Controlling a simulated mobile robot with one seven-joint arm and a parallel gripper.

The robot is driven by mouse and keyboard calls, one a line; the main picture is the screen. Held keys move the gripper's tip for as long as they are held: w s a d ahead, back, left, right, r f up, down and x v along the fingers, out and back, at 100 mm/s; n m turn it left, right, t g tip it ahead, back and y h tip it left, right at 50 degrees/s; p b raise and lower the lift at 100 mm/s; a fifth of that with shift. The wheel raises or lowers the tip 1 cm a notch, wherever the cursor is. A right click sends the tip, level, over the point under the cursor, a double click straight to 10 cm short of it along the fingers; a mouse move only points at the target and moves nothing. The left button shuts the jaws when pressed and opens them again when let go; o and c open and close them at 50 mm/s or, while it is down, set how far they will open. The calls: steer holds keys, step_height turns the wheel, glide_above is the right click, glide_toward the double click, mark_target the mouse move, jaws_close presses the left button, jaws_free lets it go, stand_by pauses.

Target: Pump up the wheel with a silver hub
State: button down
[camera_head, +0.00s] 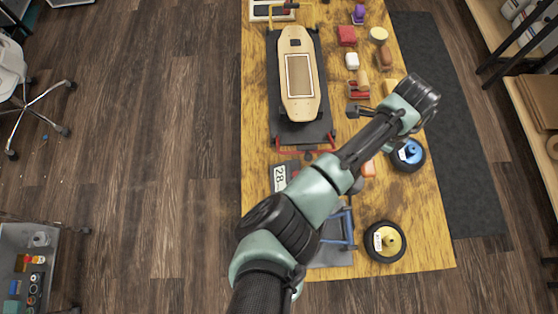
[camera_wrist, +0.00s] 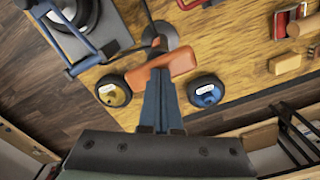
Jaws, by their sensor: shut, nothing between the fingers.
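No wheel with a silver hub can be made out for certain. One black wheel with a blue hub (camera_head: 408,155) lies on the table's right side, and one with a yellow hub (camera_head: 384,241) lies near the front right corner. In the wrist view they show as the blue-hubbed wheel (camera_wrist: 206,91) and yellow-hubbed wheel (camera_wrist: 113,92). My gripper (camera_wrist: 160,82) is shut and empty, its fingers overlapping an orange piece (camera_wrist: 178,63) in the picture; contact is unclear. A grey round object (camera_wrist: 184,35) beyond it is partly hidden.
A blue-framed stand (camera_head: 349,232) is at the table's front, partly behind my arm. A display reading 28 (camera_head: 279,177) is left of my arm. A wooden skateboard deck (camera_head: 298,75) lies on a dark stand. Several small items line the back right. Bare wood (camera_head: 430,205) lies between the wheels.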

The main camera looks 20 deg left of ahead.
step_height(320, 180, up, 7)
steer(key=p, duration=0.6)
stand_by(0.9)
steer(key=shift+f+b, duration=2.85)
steer(key=shift+f, duration=1)
step_height(320, 180, up, 8)
steer(key=p, duration=0.7)
steer(key=shift+f, duration=0.15)
steer(key=shift+f, duration=0.1)
steer(key=shift+s+f+b, duration=0.1)
steer(key=shift+f+b, duration=2.85)
steer(key=shift+f, duration=0.9)
step_height(320, 180, up, 8)
steer(key=p, duration=0.7)
